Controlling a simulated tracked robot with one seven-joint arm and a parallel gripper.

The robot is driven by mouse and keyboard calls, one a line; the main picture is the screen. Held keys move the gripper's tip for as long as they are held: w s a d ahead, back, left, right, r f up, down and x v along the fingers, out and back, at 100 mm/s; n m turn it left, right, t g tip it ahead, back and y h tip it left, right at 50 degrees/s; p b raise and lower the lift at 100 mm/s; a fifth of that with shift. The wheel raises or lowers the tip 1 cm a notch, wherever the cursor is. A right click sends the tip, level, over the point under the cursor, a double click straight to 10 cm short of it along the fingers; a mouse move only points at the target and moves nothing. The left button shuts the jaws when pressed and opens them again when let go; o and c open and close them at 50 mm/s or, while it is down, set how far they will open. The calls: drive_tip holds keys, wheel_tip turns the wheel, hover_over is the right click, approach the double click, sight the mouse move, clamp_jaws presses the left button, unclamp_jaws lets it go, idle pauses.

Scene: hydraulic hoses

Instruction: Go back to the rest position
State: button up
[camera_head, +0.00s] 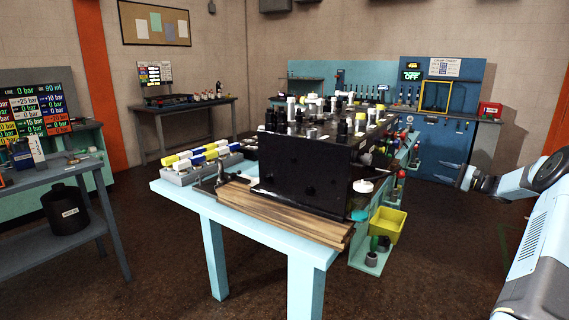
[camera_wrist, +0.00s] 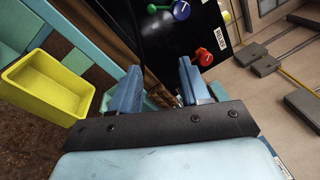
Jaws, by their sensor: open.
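My gripper shows in the wrist view (camera_wrist: 159,84) with its two blue fingers spread apart and nothing between them. In the head view the end of my gripper (camera_head: 466,178) is at the right, held in the air to the right of the workbench and apart from it. My arm comes in from the right edge. The light blue workbench (camera_head: 269,247) stands in the middle of the head view. On it is a large black block (camera_head: 305,175) with several fittings on top, resting by wooden boards (camera_head: 290,217).
A yellow bin (camera_head: 387,225) hangs at the bench's right side; the wrist view also shows it (camera_wrist: 48,87). Red (camera_wrist: 204,56) and blue (camera_wrist: 181,10) knobs sit on a black surface. A blue cabinet (camera_head: 440,130) stands behind. The floor between bench and arm is clear.

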drive_tip(key=s+a+r+n+g+h, duration=0.1)
drive_tip(key=s+a+r+n+g, duration=0.2)
drive_tip(key=a, duration=0.6)
drive_tip(key=s+a+r+n+g+h, duration=0.1)
drive_tip(key=s+a+r+g+h, duration=0.15)
drive_tip(key=a+r, duration=0.4)
drive_tip(key=s+a+r+n+g+h, duration=0.1)
drive_tip(key=s+a+r+g, duration=0.2)
drive_tip(key=a, duration=0.8)
drive_tip(key=s+a+r+n+h, duration=0.2)
drive_tip(key=s+a, duration=0.3)
drive_tip(key=s, duration=0.3)
drive_tip(key=s+a+r+n+h, duration=0.1)
drive_tip(key=s+a+r+h, duration=0.1)
drive_tip(key=s+a, duration=0.45)
drive_tip(key=s+f+n+t+h, duration=0.2)
drive_tip(key=s+n+h, duration=0.2)
drive_tip(key=s, duration=2.7)
drive_tip(key=shift+d+f+n+h, duration=0.2)
drive_tip(key=shift+f+n+h, duration=0.15)
drive_tip(key=shift+h, duration=0.7)
drive_tip(key=shift+s+a, duration=0.1)
drive_tip(key=shift+s, duration=0.05)
